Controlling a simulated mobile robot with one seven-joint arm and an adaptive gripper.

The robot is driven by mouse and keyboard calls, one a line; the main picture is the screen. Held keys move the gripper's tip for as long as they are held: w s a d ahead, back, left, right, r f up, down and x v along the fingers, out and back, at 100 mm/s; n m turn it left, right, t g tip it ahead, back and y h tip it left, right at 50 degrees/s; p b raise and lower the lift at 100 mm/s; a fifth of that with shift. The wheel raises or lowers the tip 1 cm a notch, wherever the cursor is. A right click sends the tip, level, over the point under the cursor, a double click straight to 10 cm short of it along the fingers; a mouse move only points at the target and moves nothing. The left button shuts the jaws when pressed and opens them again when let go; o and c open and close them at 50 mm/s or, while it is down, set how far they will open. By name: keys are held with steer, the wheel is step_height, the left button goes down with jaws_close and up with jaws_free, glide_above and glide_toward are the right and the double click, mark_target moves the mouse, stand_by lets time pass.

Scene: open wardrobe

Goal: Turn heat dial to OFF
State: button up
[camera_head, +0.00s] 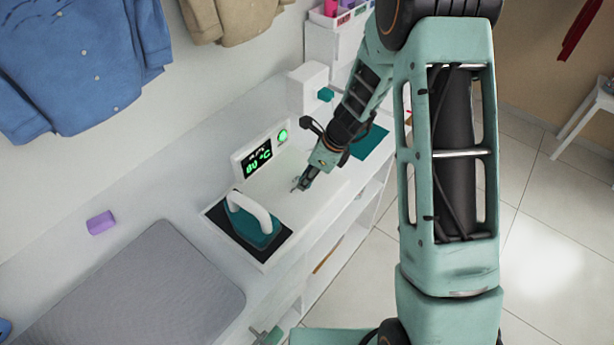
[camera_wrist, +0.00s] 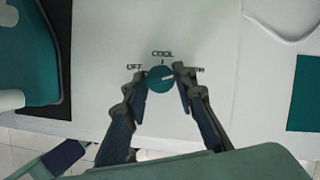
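The round teal heat dial (camera_wrist: 160,79) lies on a white panel (camera_wrist: 110,40) in the wrist view. OFF is printed to its left, COOL above it, and a label to its right is partly covered by a finger. The dial's white mark points right and slightly up, towards that label. My gripper (camera_wrist: 159,72) is open, with one fingertip on each side of the dial; I cannot tell whether they touch it. In the head view my gripper (camera_head: 300,184) is low over the iron station, and the dial is hidden there.
A teal iron (camera_head: 262,236) with a white handle rests on a black pad left of my gripper. Behind stands a display (camera_head: 258,158) with green digits and a lit green round light (camera_head: 282,136). A grey mat (camera_head: 150,290) and a purple block (camera_head: 100,222) lie further left.

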steer(key=c, duration=0.3)
